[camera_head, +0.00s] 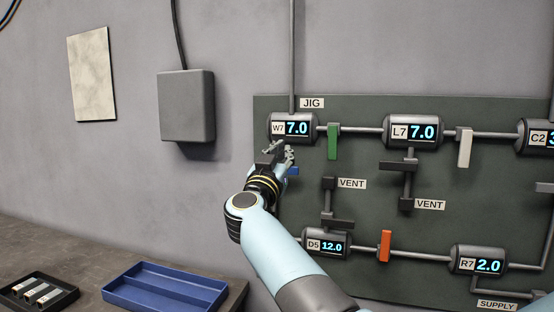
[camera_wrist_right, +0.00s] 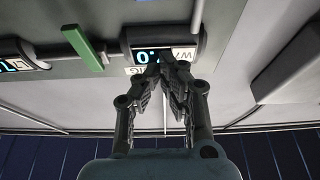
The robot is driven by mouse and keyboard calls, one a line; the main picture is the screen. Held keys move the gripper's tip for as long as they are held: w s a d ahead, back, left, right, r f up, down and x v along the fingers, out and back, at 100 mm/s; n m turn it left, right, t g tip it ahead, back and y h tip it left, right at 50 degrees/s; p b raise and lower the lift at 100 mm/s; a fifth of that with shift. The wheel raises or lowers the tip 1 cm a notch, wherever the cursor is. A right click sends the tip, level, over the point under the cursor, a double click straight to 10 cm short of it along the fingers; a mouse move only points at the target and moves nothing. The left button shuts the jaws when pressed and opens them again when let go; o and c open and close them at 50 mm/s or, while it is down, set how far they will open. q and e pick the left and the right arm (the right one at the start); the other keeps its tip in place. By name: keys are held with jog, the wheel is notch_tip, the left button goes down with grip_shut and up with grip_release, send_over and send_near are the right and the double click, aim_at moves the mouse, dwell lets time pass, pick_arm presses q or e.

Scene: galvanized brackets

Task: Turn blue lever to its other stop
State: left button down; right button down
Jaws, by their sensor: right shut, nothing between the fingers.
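The blue lever (camera_head: 293,171) shows only as a small piece just below the W7 gauge (camera_head: 292,127) in the head view. My right gripper and wrist hide the rest of it, so how it is turned cannot be told. My right gripper (camera_head: 283,151) is shut and empty in front of the board, just below the W7 gauge. In the right wrist view its fingertips (camera_wrist_right: 165,72) meet in front of the same gauge, and the blue lever cannot be made out there. My left gripper is not in view.
A green lever (camera_head: 333,142) hangs down right of the W7 gauge. White (camera_head: 465,148) and orange (camera_head: 385,246) levers sit farther right and lower on the dark board (camera_head: 360,215). A blue tray (camera_head: 165,292) and a small dark tray (camera_head: 17,302) stand on the bench at lower left.

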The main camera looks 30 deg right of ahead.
jog(key=x, duration=0.5)
jog(key=shift+w+d+f, duration=0.1)
jog(key=shift+f, duration=1.95)
